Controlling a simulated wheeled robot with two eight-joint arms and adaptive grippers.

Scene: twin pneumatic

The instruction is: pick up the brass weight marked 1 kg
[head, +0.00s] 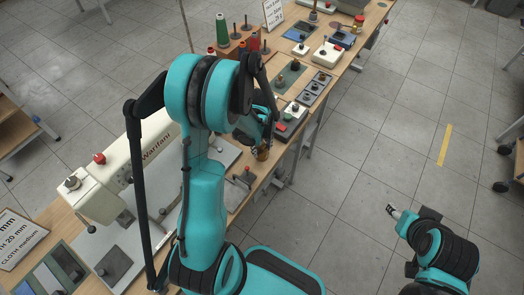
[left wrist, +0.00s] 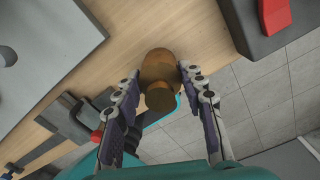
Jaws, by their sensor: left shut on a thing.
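The brass weight (left wrist: 160,68) is a round brown-gold piece with a narrower knob facing the camera in the left wrist view. No marking on it can be read. My left gripper (left wrist: 159,78) has a finger on each side of it and is shut on it, near the edge of the wooden table (left wrist: 190,22). In the head view the weight (head: 263,154) shows small below my left gripper (head: 266,140), partly hidden by my arm. I cannot tell whether it touches the table. My right gripper (head: 394,212) is over the floor, far from the table; its finger opening is unclear.
A cream sewing machine (head: 150,160) stands on the table at left. Grey and red control boxes (head: 292,115) and trays with small parts (head: 314,88) lie just beyond my left gripper. Thread spools (head: 222,30) stand farther back. The floor to the right is mostly clear.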

